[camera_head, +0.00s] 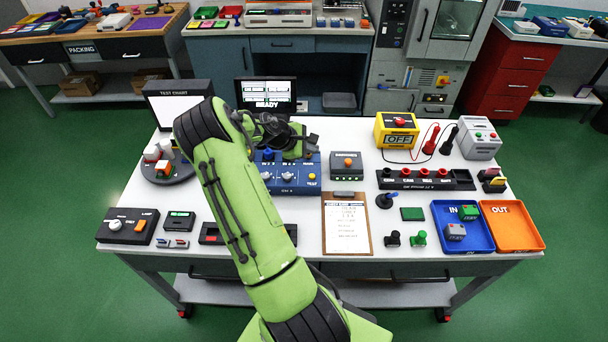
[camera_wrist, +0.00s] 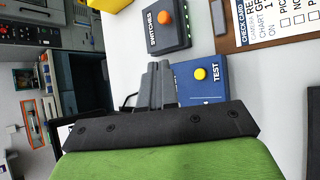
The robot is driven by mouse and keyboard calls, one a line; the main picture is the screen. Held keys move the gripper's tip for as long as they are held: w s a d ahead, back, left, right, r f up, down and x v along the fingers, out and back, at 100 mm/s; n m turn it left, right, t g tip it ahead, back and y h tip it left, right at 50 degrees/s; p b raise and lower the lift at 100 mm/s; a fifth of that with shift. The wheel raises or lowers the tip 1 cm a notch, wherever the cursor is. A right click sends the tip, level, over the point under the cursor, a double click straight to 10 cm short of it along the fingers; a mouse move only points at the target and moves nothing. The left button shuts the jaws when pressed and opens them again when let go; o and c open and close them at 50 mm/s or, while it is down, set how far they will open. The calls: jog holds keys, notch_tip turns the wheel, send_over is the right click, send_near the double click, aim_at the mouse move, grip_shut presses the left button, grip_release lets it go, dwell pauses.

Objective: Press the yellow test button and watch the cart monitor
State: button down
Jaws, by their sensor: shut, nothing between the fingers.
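The blue test box (camera_head: 283,187) stands on the white cart, partly hidden behind my arm and gripper. Its yellow test button (camera_wrist: 200,74) shows clearly in the wrist view, beside the white word TEST; it also shows small at the box's right end in the head view (camera_head: 312,175). My gripper (camera_wrist: 158,68) is shut and empty. In the wrist view its grey fingertips overlap the box's edge, left of the yellow button and apart from it in the picture; height above the box is hard to tell. The cart monitor (camera_head: 267,92) at the back reads READY.
A grey switches box with an orange button (camera_head: 347,164) stands right of the blue box. A clipboard (camera_head: 346,224) lies in front. A yellow OFF box (camera_head: 396,130) and blue IN tray (camera_head: 463,244) are to the right. A test chart (camera_head: 178,97) stands at left.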

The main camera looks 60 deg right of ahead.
aim_at(310, 177)
jog(key=shift+w+a, duration=0.1)
jog(key=shift+w, duration=0.05)
jog(key=shift+f, duration=0.1)
notch_tip(310, 177, down, 9)
jog(key=b, duration=0.6)
jog(key=shift+r+b, duration=0.2)
jog(key=shift+b, duration=0.15)
jog(key=shift+f, duration=0.1)
dwell(1.4)
jog(key=shift+f, duration=0.3)
jog(key=shift+f+b, duration=0.5)
jog(key=shift+b, duration=0.05)
dwell(0.4)
jog(key=shift+r, duration=0.15)
jog(key=shift+r+p, duration=0.75)
jog(key=shift+r, duration=0.05)
